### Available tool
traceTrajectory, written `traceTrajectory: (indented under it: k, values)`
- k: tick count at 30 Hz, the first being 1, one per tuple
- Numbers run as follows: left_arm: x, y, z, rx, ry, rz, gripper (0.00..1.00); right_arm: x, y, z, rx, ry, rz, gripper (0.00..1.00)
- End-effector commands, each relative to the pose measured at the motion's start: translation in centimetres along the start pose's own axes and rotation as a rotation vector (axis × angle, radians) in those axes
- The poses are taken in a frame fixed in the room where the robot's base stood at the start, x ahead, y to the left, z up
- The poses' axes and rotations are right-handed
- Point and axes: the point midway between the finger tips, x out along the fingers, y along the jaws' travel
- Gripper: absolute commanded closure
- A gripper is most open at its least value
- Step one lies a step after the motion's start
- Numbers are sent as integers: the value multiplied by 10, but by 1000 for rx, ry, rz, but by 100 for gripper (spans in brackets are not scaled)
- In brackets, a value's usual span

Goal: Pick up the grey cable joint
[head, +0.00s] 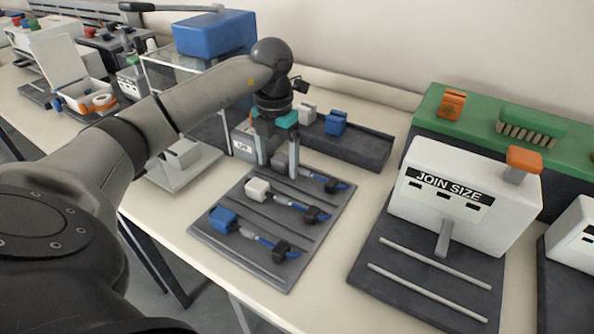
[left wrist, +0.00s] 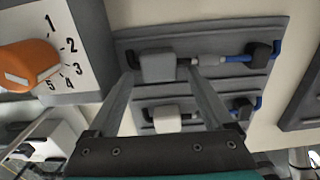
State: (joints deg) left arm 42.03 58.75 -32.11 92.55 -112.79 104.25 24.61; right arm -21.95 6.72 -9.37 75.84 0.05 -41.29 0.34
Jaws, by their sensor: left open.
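The grey cable joint (head: 280,159) lies in the back row of a dark grooved board (head: 228,254), partly hidden by my gripper in the head view. In the left wrist view the grey joint (left wrist: 158,67) is a block with a blue cable running right to a black clip. My left gripper (head: 279,168) points down over it, open, with one finger on each side of the joint. The left wrist view shows both fingers (left wrist: 157,76) apart, with the joint framed between the tips; whether they touch it I cannot tell. My right gripper is not in view.
On the same board lie a white joint (head: 257,189) and a blue joint (head: 222,219) with cables. A dark tray (head: 360,150) with more joints stands just behind. The JOIN SIZE machine (head: 465,195) stands at right. An orange dial (left wrist: 28,66) is close left in the wrist view.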

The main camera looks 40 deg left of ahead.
Motion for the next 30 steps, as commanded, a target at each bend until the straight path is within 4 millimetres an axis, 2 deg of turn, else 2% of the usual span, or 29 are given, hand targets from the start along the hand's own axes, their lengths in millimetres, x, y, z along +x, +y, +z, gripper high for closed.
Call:
traceTrajectory:
  k: [5,27,30]
  values:
    - [0,0,0,0,0,0,15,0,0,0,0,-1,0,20]
    - [0,0,0,0,0,0,97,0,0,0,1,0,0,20]
    - [0,0,0,0,0,0,100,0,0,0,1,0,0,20]
